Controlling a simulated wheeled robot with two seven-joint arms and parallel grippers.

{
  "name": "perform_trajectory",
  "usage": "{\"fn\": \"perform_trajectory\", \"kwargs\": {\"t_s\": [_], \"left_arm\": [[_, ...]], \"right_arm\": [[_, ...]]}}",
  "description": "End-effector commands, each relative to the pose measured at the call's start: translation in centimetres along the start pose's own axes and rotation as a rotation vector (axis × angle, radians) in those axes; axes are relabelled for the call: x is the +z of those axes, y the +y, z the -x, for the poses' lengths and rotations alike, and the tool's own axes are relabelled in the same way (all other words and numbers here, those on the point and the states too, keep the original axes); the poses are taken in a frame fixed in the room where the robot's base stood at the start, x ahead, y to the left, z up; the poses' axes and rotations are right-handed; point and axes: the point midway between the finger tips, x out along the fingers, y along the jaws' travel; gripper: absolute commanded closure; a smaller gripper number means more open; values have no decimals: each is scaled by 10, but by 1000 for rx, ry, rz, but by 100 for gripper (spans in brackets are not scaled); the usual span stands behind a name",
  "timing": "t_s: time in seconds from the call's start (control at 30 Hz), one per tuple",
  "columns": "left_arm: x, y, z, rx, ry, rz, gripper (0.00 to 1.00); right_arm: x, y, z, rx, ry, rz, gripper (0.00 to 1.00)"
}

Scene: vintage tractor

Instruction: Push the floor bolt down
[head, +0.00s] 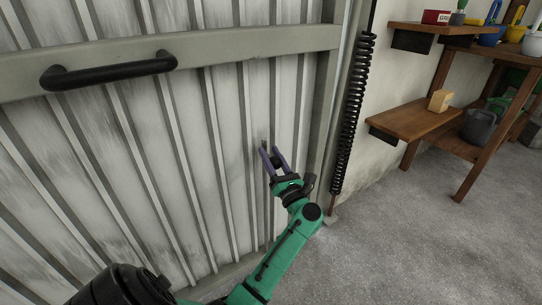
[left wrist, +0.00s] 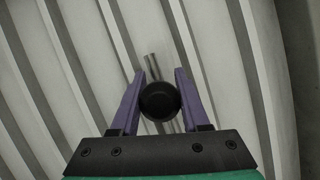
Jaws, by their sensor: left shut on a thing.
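The floor bolt is on the pale ribbed metal door (head: 130,130). Its round black knob (left wrist: 160,101) shows in the left wrist view between the two purple fingers. A short piece of thin grey rod (left wrist: 151,64) shows just beyond the knob, against the ribs. My left gripper (head: 270,153) is at the door's lower right part and is shut on the knob, one finger on each side. In the head view the knob is small and dark between the fingers. The rest of the bolt and its lower end are hidden or too small to tell. My right gripper is not in view.
A black bar handle (head: 108,75) sits on the door's cross rail. A black coil spring (head: 354,115) hangs right of the door frame. Wooden shelves (head: 412,122) with pots and a watering can stand at the right. The grey floor (head: 400,250) before them is clear.

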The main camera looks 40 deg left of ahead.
Motion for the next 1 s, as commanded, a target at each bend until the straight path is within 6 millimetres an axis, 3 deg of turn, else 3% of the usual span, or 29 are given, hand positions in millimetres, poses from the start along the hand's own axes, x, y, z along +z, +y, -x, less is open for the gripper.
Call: {"fn": "perform_trajectory", "kwargs": {"t_s": [0.07,0.1,0.17,0.47,0.57,0.67,1.0], "left_arm": [[-6,-2,4,-6,12,-7,100],[-6,-2,4,-7,13,-7,43],[-6,-2,4,-6,12,-6,24],[-4,-1,3,-4,8,-4,24],[-4,-2,11,-6,8,-5,24],[-4,-2,31,-7,11,-3,24],[-4,-1,127,-7,11,-5,24]], "right_arm": [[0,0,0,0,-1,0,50],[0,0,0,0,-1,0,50],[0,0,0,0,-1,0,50],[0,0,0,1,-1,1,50],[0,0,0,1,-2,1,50],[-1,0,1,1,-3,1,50],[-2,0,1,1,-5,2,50]]}}
